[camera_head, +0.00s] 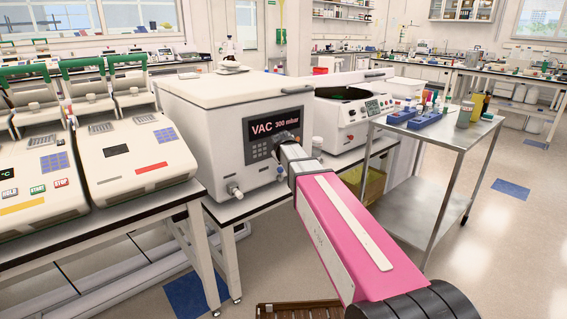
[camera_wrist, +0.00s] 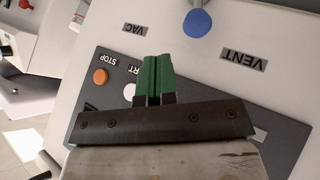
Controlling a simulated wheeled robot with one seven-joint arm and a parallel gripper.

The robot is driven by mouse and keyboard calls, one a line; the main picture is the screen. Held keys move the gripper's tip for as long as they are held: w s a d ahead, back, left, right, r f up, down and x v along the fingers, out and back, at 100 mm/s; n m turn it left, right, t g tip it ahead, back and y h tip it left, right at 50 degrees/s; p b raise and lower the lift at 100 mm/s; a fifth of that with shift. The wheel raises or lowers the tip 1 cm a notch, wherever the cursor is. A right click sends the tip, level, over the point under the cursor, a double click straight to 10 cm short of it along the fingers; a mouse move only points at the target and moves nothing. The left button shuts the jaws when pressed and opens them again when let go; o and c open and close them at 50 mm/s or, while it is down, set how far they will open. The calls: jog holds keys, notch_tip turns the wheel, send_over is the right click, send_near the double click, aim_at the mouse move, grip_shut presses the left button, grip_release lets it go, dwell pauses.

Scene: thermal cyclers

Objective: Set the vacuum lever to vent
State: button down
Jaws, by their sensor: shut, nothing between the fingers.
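The vacuum unit is a white box (camera_head: 195,120) whose display (camera_head: 276,127) reads "VAC 300 mbar". In the wrist view its front panel shows upside down, with a VAC label (camera_wrist: 135,29) and a VENT label (camera_wrist: 244,60). A blue rounded knob (camera_wrist: 197,23), seemingly the lever's end, lies between the two labels at the top edge; the rest of the lever is cut off or hidden. My gripper (camera_wrist: 158,80) has green fingertips held together, empty, over the dark keypad panel and apart from the knob.
An orange button (camera_wrist: 100,76) by a STOP label and a white button (camera_wrist: 130,92) sit beside my fingers. Thermal cyclers (camera_head: 135,155) stand left of the unit, a white centrifuge-like machine (camera_head: 345,110) right. A metal cart (camera_head: 440,130) with racks stands right of my arm.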

jog(key=w+d+r+v, duration=0.1)
jog(key=v, duration=0.9)
jog(key=shift+s+r, duration=0.3)
jog(key=shift+s, duration=0.05)
jog(key=shift+d, duration=0.1)
jog(key=s+d+f+m+g, duration=0.2)
jog(key=s+d+f+g, duration=0.15)
jog(key=s+f, duration=0.55)
jog(key=s+d+f+m+g+y, duration=0.1)
jog(key=s+d+f+m+g, duration=0.15)
jog(key=s+d+f, duration=0.6)
jog(key=s+f+m+g, duration=0.25)
jog(key=s+f, duration=0.35)
jog(key=f, duration=0.7)
jog(key=w+a+r+n+t+y, duration=0.2)
jog(key=w+a+r+n, duration=0.1)
jog(key=w+r, duration=1.15)
jog(key=w+a+r+n+t+y, duration=0.1)
jog(key=w+a+r+n+y, duration=0.2)
jog(key=w+r, duration=1.2)
send_over(281, 174)
jog(key=s+d, duration=0.1)
jog(key=d, duration=0.1)
notch_tip(281, 174, down, 11)
jog(key=shift+a+f+h, duration=0.15)
jog(key=shift+a+h, duration=0.1)
jog(key=shift+h, duration=0.05)
